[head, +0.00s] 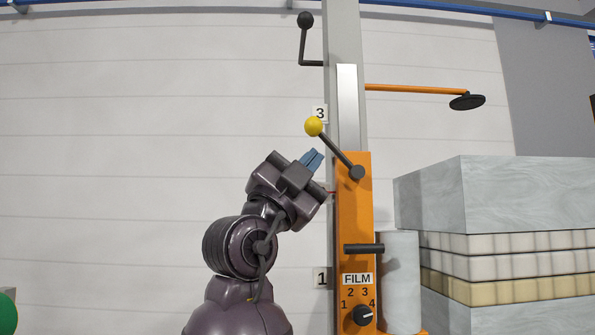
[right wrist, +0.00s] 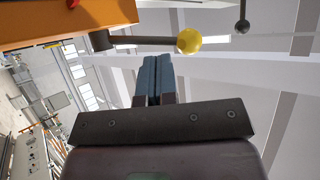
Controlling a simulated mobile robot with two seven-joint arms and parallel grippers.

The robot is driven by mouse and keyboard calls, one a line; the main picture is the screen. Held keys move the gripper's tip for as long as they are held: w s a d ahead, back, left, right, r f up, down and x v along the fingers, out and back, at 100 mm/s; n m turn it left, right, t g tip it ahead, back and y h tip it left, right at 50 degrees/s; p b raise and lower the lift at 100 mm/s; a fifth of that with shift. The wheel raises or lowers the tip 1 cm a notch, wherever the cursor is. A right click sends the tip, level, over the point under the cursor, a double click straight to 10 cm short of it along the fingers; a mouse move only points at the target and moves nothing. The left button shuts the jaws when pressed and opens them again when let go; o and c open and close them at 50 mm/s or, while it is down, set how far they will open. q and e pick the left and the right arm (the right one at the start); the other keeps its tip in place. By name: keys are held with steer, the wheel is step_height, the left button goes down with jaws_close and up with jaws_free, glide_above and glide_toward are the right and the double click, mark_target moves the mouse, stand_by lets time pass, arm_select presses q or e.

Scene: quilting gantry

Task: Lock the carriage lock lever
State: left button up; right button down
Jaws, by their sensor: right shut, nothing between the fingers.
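The lever with a yellow ball knob (head: 314,126) sits on the orange carriage (head: 350,210). Its dark rod slants up and left from a dark pivot (head: 357,172). My right gripper (head: 313,159) is shut and empty, with blue fingertips just below the yellow knob in the head view. In the right wrist view, the shut fingers (right wrist: 158,68) point toward the lever's rod (right wrist: 150,41), with the yellow knob (right wrist: 189,41) beyond and to the right of the tips. A gap shows between fingertips and lever. My left gripper is not in view.
The carriage is on a grey mast (head: 343,30) with a black-knobbed crank (head: 305,20) near the top. An orange arm (head: 415,89) with a black disc reaches right. A film roll (head: 401,280) and a wrapped pallet stack (head: 500,195) stand at right.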

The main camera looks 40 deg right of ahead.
mark_target(333, 147)
steer(key=x, duration=0.2)
steer(key=shift+d+r+p, duration=0.25)
steer(key=shift+r+p, duration=0.1)
steer(key=shift+p, duration=0.05)
steer(key=shift+w+d, duration=0.15)
steer(key=shift+d, duration=0.05)
steer(key=shift+d, duration=0.1)
